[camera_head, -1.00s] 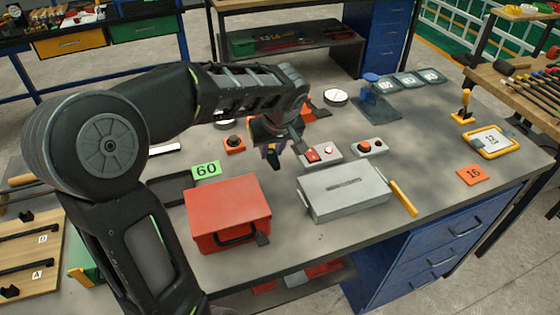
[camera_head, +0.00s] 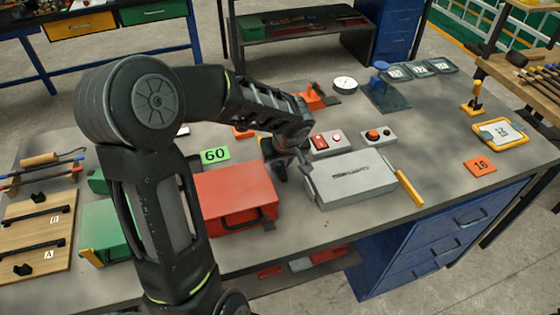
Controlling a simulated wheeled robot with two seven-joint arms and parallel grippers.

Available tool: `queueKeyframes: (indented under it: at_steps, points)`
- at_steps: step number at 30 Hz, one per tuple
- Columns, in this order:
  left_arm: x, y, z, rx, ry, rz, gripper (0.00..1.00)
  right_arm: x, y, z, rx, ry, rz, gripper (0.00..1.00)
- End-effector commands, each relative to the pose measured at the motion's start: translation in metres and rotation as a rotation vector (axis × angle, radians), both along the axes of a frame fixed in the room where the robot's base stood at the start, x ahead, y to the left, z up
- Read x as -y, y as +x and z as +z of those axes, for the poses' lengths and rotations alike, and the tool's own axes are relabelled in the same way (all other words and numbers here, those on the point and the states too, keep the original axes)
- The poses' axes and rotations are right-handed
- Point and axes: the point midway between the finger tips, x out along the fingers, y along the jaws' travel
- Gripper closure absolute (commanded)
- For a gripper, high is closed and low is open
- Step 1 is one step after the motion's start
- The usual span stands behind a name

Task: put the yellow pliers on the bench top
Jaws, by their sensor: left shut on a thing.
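My left gripper (camera_head: 281,170) is low over the bench top (camera_head: 330,232), between the red toolbox (camera_head: 236,200) and the grey box (camera_head: 352,180). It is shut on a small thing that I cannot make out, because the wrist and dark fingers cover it. I cannot tell whether that thing touches the bench. I cannot clearly pick out the yellow pliers anywhere in view. My right gripper is not in view.
A green 60 card (camera_head: 215,155) lies behind the red toolbox. Red-button boxes (camera_head: 328,142) stand behind the grey box, which has a yellow handle (camera_head: 409,188) at its right. An orange 16 card (camera_head: 480,167) lies at right. The bench's front strip is clear.

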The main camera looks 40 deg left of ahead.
Motion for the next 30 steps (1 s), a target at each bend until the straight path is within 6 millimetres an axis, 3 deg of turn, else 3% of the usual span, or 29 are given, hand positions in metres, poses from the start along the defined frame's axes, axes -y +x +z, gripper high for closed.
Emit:
queueKeyframes:
  at_steps: [12,13,18,21,30]
  points:
    - [-0.0002,0.0009,-0.0063,0.004,0.001,0.0,1.0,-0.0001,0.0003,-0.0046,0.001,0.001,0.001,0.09]
    - [-0.0001,0.0005,-0.0062,0.003,0.0,0.0,0.74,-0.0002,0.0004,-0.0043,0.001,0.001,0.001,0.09]
    - [-0.0001,0.0004,-0.005,0.002,0.001,0.0,0.6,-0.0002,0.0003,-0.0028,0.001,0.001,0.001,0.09]
    - [-0.0001,0.0004,-0.005,0.001,0.0,0.0,0.53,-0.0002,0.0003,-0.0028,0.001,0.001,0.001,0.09]
    - [0.0001,0.0004,-0.0032,0.001,0.0,0.0,0.53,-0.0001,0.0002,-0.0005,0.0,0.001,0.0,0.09]
